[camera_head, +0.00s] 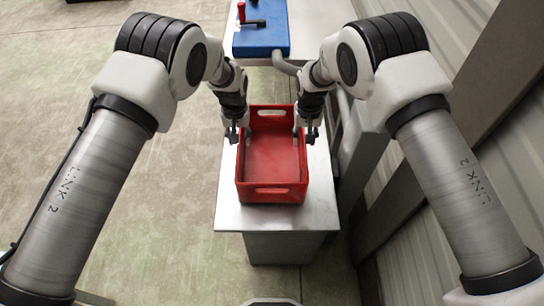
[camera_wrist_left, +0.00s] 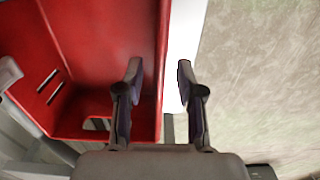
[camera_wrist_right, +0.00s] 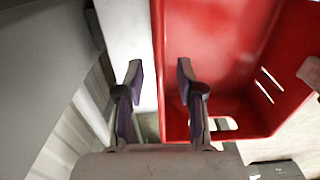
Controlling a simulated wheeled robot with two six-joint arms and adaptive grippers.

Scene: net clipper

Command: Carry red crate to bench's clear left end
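The red crate (camera_head: 272,192) is an open, empty box with hand slots in its end walls. It sits upright on the metal bench (camera_head: 228,215), near the bench's near end. My left gripper (camera_head: 233,137) is at the crate's left wall and my right gripper (camera_head: 309,137) is at its right wall. In the left wrist view, my left gripper's fingers (camera_wrist_left: 159,72) are apart with the wall's rim between them. In the right wrist view, my right gripper's fingers (camera_wrist_right: 160,72) are also apart around the rim line. Neither finger pair visibly pinches the wall; fingertip depth is unclear.
A blue block (camera_head: 262,38) with a red-handled tool stands on the bench beyond the crate. A grey hose (camera_head: 286,66) lies near its right side. A corrugated wall (camera_head: 425,245) closes off the right. Open floor (camera_head: 80,80) lies to the left.

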